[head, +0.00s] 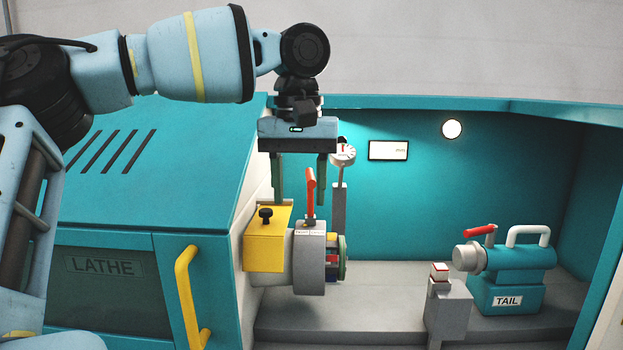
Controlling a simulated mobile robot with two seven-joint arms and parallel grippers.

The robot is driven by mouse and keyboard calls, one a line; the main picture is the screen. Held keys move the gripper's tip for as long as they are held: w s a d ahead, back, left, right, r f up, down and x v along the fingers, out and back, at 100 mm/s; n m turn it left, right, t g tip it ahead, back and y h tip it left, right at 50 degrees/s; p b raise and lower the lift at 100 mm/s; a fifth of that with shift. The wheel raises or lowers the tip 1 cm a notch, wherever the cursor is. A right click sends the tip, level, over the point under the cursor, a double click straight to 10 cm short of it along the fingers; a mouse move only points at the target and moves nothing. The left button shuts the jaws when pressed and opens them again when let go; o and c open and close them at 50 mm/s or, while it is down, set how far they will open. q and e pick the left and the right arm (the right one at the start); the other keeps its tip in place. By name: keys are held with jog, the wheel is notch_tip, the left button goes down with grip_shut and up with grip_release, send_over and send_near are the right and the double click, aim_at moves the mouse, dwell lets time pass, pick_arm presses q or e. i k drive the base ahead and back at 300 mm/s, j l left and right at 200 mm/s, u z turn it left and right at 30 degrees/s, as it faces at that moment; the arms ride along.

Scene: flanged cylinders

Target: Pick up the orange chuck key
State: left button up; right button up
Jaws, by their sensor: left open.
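The orange chuck key (310,186) stands upright on top of the grey chuck (309,262), with its handle leaning slightly. My left gripper (299,200) points straight down above the chuck. Its two fingers are open, and in the picture the key's handle shows between them, nearer the right finger. I see no contact between the fingers and the key, and the depth between them is hard to judge. My right gripper is not in view.
A yellow box with a black knob (265,248) sits just left of the chuck. A dial gauge on a post (342,156) stands close behind the right finger. The teal tailstock (508,278), with a red lever, and a grey block (449,306) stand to the right.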

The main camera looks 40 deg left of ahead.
aim_at(310, 181)
jog(key=i+j, duration=0.7)
jog(key=j, duration=0.2)
